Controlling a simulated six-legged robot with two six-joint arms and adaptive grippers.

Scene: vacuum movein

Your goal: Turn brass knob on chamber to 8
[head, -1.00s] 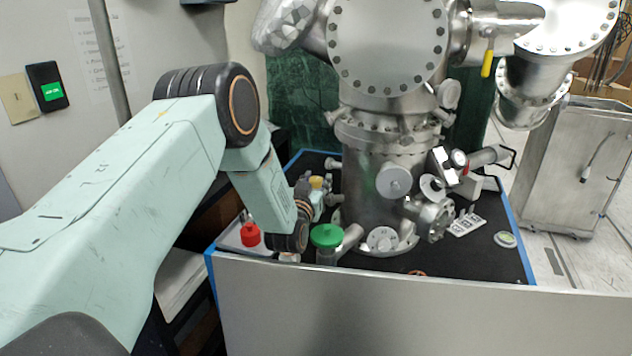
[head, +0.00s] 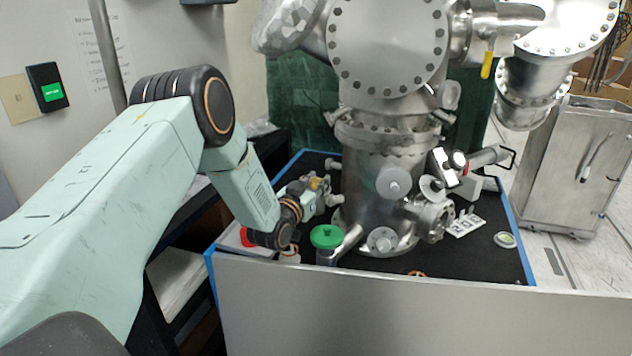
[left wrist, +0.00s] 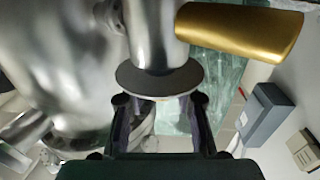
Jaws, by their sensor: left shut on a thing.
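The steel chamber (head: 385,195) stands on the black bench. At its left, a small fitting with a brass-coloured part (head: 315,183) lies by my left gripper (head: 312,192), which is small and partly hidden by my wrist. In the left wrist view, the two fingers of my left gripper (left wrist: 159,103) sit at opposite edges of a grey round disc (left wrist: 158,81) at the end of a steel cylinder (left wrist: 153,35). They are shut on this disc. A gold, lever-shaped brass part (left wrist: 240,30) sticks out to the right beyond it. No numbers are readable.
A red cap (head: 245,237) is partly hidden behind the wrist. A steel panel (head: 375,300) closes the bench's front. Other chamber ports and a yellow handle (head: 487,64) lie to the right.

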